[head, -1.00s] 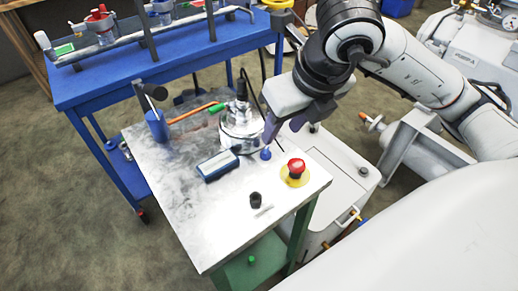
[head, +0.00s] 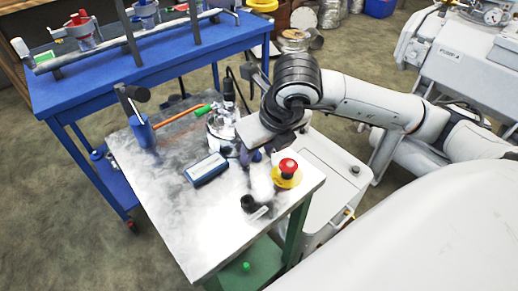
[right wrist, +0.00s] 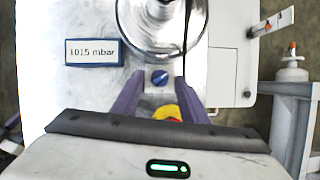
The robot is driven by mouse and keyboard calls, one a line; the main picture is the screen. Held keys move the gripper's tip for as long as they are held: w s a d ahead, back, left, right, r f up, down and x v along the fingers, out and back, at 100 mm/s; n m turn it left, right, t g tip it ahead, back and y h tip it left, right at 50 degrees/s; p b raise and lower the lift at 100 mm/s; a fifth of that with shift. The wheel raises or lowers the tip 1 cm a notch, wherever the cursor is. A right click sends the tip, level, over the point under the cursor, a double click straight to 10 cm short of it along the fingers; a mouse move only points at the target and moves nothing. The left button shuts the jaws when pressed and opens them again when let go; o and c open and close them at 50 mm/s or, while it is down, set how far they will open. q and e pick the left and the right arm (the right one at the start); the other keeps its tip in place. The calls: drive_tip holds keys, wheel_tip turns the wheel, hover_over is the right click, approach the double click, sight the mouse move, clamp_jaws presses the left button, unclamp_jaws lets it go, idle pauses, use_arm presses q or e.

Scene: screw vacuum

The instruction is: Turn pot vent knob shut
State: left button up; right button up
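In the right wrist view the two purple fingers of my right gripper (right wrist: 159,88) are apart, one on each side of the knob. I cannot tell whether they touch it. My left gripper is not in view.
A pressure display (right wrist: 93,52) reads 1015 mbar. A red emergency button (head: 287,168) on a yellow base is close to my right gripper. A black knob (head: 248,203), a blue holder (head: 143,131) and an orange-green tool (head: 180,118) are also on the table (head: 190,225).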

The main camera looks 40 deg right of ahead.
drive_tip(key=shift+c, duration=0.5)
clamp_jaws()
drive_tip(key=shift+d+f+n+b, duration=0.15)
drive_tip(key=shift+n+b, duration=0.45)
drive_tip(key=shift+b, duration=0.3)
drive_tip(key=shift+d+n+y+b, duration=0.1)
drive_tip(key=shift+n+y+b, duration=0.6)
drive_tip(key=shift+n+b, duration=0.45)
drive_tip(key=n+y+b, duration=0.1)
drive_tip(key=n+b, duration=0.1)
drive_tip(key=n, duration=0.1)
drive_tip(key=shift+w+d+g, duration=0.1)
drive_tip(key=shift+d+g, duration=0.05)
drive_tip(key=shift+g, duration=0.15)
drive_tip(key=shift+w+r+n+g+y+b, duration=0.1)
drive_tip(key=shift+n+g+y+b, duration=0.1)
drive_tip(key=shift+n, duration=0.4)
drive_tip(key=shift+r+n+g+y+b, duration=0.1)
drive_tip(key=shift+n+y+b, duration=0.1)
drive_tip(key=shift+n, duration=0.35)
drive_tip(key=shift+o, duration=0.5)
unclamp_jaws()
